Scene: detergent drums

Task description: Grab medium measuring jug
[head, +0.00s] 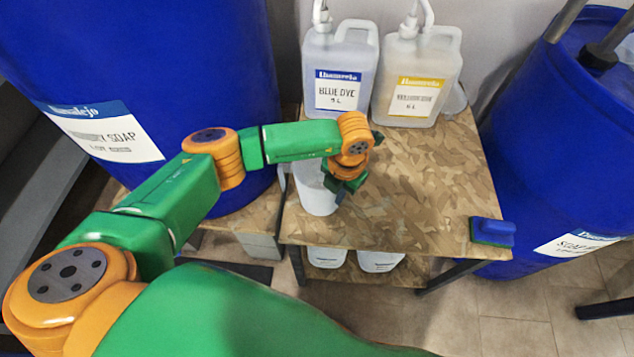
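A white, translucent jug (314,192) stands on the wooden table near its left edge, partly hidden by my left arm and gripper. I cannot read its size. My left gripper (345,188) is over the jug's right side, pointing down. I cannot tell whether its fingers touch the jug or how far apart they are. Another clear vessel (456,100) shows partly behind the yellow-labelled container at the back right of the table. My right gripper is not in view.
A blue-dye container (338,65) and a yellow-labelled container (416,75) with pumps stand at the table's back. A blue-green sponge or brush (492,232) lies at the front right corner. Blue drums (150,60) (560,130) flank the table (420,190). Its middle is clear.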

